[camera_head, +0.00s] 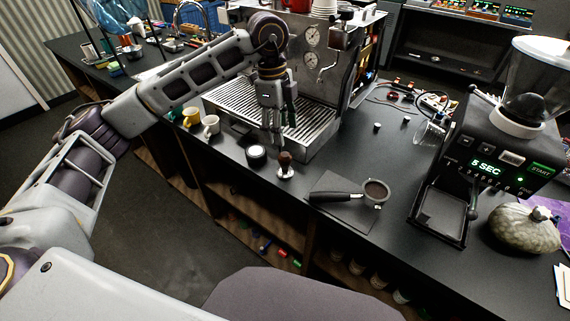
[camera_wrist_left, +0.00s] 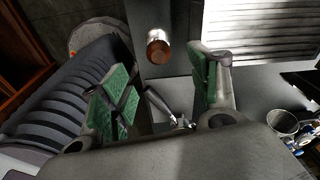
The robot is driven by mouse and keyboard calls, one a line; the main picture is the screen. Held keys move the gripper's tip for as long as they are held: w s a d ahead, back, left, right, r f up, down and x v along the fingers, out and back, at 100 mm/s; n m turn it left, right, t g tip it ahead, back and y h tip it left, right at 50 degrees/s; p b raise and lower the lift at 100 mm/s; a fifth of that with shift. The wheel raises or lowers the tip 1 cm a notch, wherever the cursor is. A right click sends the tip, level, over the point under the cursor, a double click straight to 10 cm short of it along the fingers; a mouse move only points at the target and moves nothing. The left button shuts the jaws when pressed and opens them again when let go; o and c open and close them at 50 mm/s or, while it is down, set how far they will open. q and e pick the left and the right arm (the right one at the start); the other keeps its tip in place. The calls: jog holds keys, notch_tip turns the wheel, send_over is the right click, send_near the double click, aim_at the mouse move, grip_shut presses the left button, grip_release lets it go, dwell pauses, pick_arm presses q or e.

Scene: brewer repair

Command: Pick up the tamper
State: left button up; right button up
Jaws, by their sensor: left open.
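The tamper (camera_head: 285,165), with a dark brown knob and a metal base, stands upright on the black counter in front of the espresso machine. In the left wrist view the tamper (camera_wrist_left: 159,47) shows its brown top and shiny base near the far ends of the fingers. My left gripper (camera_head: 276,140) points down, close above and slightly left of the tamper in the head view. Its green-padded fingers are spread and empty. I cannot tell the exact gap to the tamper. My right gripper is not in view.
The espresso machine's drip tray (camera_head: 314,132) is behind. A portafilter (camera_head: 348,196) lies on a mat to the right, before the grinder (camera_head: 500,150). The counter's front edge is close.

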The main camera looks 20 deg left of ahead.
aim_at(284, 154)
pick_arm(q)
jog(key=f, duration=0.4)
jog(key=shift+d+f, duration=0.2)
jog(key=shift+f, duration=0.05)
jog(key=shift+d+f, duration=0.1)
jog(key=shift+f, duration=0.45)
jog(key=shift+s+f, duration=0.1)
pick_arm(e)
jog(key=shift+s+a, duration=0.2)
pick_arm(q)
jog(key=shift+f, duration=0.5)
jog(key=f, duration=0.2)
jog(key=shift+s+d+f+p, duration=0.15)
jog(key=shift+d+f+p, duration=0.1)
jog(key=shift+f+p, duration=0.1)
jog(key=shift+d+f, duration=0.1)
jog(key=shift+f, duration=0.6)
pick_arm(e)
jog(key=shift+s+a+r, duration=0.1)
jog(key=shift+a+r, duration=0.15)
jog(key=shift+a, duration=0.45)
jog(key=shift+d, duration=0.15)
pick_arm(q)
grip_shut()
